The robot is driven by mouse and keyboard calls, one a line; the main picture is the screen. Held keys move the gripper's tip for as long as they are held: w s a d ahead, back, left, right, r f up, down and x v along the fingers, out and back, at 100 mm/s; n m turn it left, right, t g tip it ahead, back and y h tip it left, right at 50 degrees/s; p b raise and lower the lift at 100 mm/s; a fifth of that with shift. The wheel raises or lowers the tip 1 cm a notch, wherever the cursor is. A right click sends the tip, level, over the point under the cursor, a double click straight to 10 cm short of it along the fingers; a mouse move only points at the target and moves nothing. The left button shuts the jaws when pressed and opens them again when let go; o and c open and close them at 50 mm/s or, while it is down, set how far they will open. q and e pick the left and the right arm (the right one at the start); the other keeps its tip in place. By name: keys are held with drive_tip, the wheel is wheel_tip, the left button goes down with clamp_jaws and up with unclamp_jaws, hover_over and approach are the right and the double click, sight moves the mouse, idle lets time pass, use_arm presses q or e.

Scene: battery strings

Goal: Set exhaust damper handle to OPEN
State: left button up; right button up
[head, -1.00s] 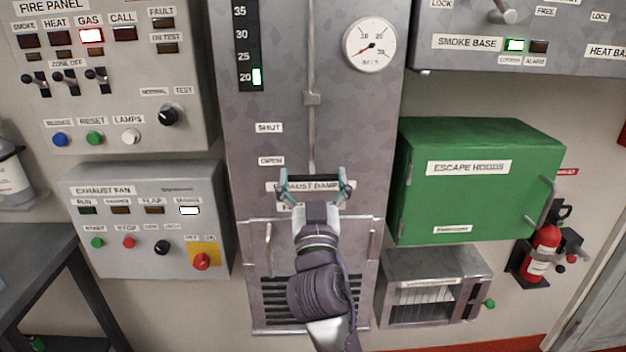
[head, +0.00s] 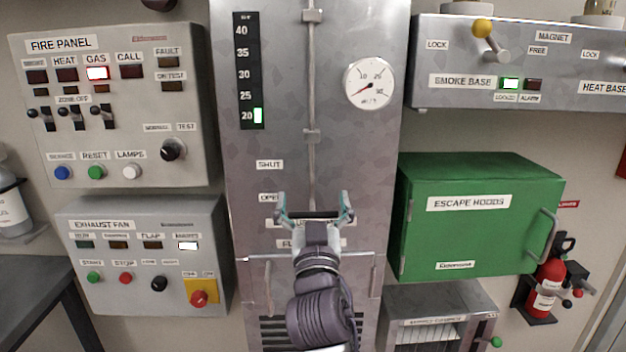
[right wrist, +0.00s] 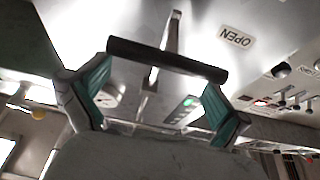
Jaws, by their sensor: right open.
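The damper handle is a dark horizontal bar (head: 316,214) at the lower end of a thin vertical rod (head: 311,165) on the grey metal cabinet. It sits just below the height of the OPEN label (head: 270,198); the SHUT label (head: 270,165) is above that. My right gripper (head: 313,200) is open, its fingers spread to either side of the bar. In the right wrist view the bar (right wrist: 168,61) crosses in front of the open gripper (right wrist: 160,95), near both fingertips; I cannot tell if they touch. The damper's name label is partly hidden by the gripper. My left gripper is out of view.
The exhaust fan panel (head: 140,268) and fire panel (head: 112,125) project on the left. A green escape hoods box (head: 475,240) projects on the right. A gauge (head: 369,83) is on the cabinet above. A louvred door with a small handle (head: 268,285) lies below.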

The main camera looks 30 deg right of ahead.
sight(313, 212)
wheel_tip(313, 212, up, 6)
drive_tip(key=shift+r, duration=0.25)
drive_tip(key=shift+f, duration=0.1)
idle(0.4)
